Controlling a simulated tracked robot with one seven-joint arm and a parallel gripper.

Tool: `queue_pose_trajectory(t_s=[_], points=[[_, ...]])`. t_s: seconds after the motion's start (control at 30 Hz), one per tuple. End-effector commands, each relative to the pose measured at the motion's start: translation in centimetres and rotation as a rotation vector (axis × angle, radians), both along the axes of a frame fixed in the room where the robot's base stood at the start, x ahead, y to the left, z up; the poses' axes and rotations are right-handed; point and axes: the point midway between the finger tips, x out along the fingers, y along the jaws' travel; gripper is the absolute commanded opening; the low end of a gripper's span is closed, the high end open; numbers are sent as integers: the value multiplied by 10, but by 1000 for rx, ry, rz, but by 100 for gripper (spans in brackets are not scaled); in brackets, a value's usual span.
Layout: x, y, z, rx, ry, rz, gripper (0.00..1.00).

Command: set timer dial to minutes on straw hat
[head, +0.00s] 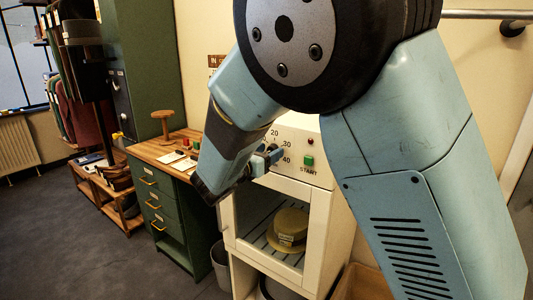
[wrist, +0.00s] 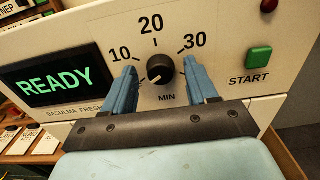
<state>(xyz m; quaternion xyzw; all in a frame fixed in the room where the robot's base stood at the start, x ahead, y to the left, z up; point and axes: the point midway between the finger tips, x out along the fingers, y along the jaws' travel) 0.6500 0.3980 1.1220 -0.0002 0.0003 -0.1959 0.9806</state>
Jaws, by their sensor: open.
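The timer dial (wrist: 160,69) is a round black knob on the machine's cream front panel, marked 10, 20 and 30 with MIN below. Its pale mark seems to point down and left. My gripper (wrist: 162,66) is open, with one blue finger on each side of the dial; whether they touch it I cannot tell. The straw hat (head: 293,222) sits on slats inside the open-looking compartment below. A tag (head: 287,240) is on it; its writing is too small to read.
A display (wrist: 55,80) left of the dial reads READY. A green START button (wrist: 259,58) and a red light (wrist: 269,5) are to the right. A wooden-topped green drawer unit (head: 160,150) stands left of the machine, with a bin (head: 220,262) between. The floor at left is clear.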

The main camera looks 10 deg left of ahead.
Motion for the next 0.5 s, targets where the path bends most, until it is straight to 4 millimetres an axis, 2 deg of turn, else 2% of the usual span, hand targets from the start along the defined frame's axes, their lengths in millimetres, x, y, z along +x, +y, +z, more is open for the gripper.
queue_pose_trajectory(t_s=[0.17, 0.5], points=[[0, 0, 0, 0, 0, 0, 57], [0, 0, 0, 0, 0, 0, 24]])
